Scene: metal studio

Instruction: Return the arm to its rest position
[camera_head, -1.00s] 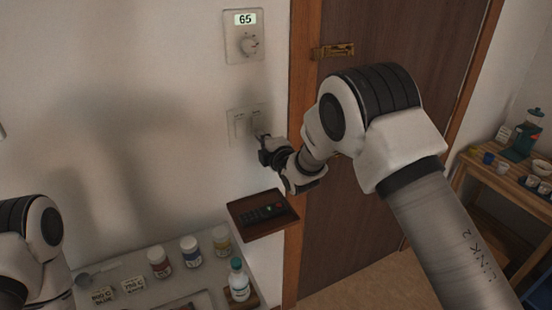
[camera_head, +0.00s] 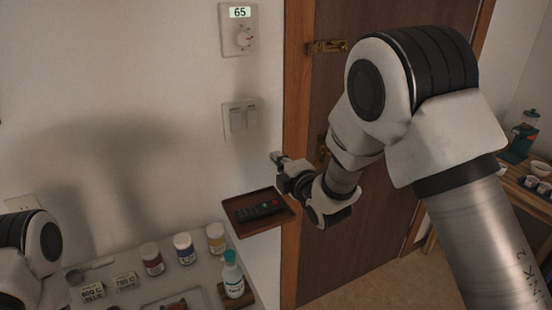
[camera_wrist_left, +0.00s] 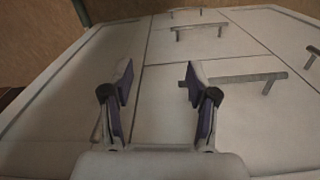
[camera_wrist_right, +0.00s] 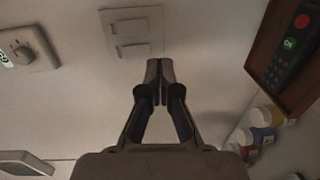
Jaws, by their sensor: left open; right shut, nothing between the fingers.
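My right gripper (camera_head: 279,160) is shut and empty in the head view, in front of the door frame, to the right of and below the light switch plate (camera_head: 240,118). In the right wrist view its fingertips (camera_wrist_right: 159,70) are together, with the switch plate ahead of them. My right arm comes in from the right, bent at a large elbow. My left gripper (camera_wrist_left: 158,85) is open and empty in the left wrist view, facing a pale cabinet front with bar handles (camera_wrist_left: 200,32). The left gripper is out of the head view; only part of that arm shows at the lower left.
A brown tray (camera_head: 284,224) with a black remote (camera_head: 258,210) is just below the right gripper. A thermostat reading 65 (camera_head: 238,32) is on the wall. Bottles and jars, including a teal-capped bottle (camera_head: 233,276), stand on a counter. A brown door (camera_head: 385,235) is behind the arm.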

